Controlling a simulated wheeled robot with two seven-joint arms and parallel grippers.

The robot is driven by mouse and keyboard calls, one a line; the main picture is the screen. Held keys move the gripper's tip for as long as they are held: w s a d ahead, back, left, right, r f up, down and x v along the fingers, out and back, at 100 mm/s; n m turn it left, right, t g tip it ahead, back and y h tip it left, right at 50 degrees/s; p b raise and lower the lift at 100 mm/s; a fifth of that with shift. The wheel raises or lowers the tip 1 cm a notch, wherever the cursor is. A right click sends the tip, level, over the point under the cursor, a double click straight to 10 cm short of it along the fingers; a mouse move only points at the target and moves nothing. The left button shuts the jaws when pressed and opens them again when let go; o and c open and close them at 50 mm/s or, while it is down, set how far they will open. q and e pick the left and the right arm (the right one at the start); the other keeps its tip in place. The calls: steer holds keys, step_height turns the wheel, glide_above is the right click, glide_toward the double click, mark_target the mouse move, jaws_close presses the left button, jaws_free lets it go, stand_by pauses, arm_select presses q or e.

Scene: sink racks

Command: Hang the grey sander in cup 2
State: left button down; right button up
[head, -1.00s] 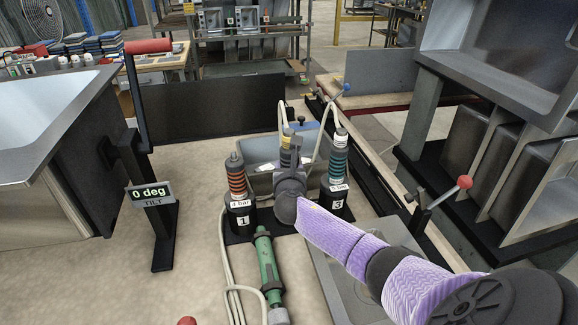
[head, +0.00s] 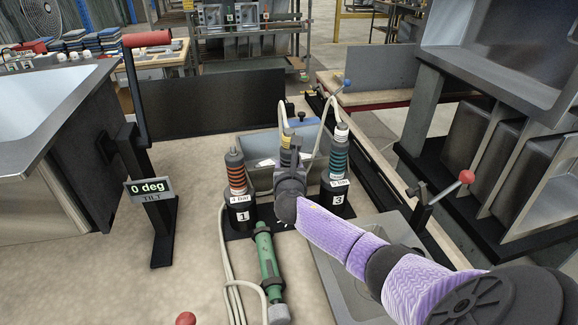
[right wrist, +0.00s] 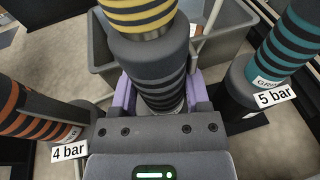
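The grey sander (right wrist: 150,70), a grey body with dark bands and a yellow-banded top, stands roughly upright between the labelled cups. Its top also shows in the head view (head: 287,134). My right gripper (head: 287,160) reaches it from the front. In the right wrist view the purple fingers (right wrist: 160,103) flank the grey body on both sides and look closed on it. Cup 2 is hidden behind my right gripper and the sander, so I cannot tell whether the sander's lower end is inside it. My left gripper is out of view.
Cup 1 (head: 241,214) holds an orange-banded tool (head: 236,174); cup 3 (head: 338,199) holds a teal-banded one (head: 339,160). A green tool (head: 267,254) lies in front with pale hoses beside it. A grey bin (head: 260,150) stands behind. A tilt stand (head: 152,192) is at left.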

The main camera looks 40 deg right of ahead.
steer(key=o, duration=0.5)
steer(key=shift+a, duration=0.1)
steer(key=p+v, duration=0.5)
steer(key=v, duration=0.5)
steer(key=shift+f, duration=0.1)
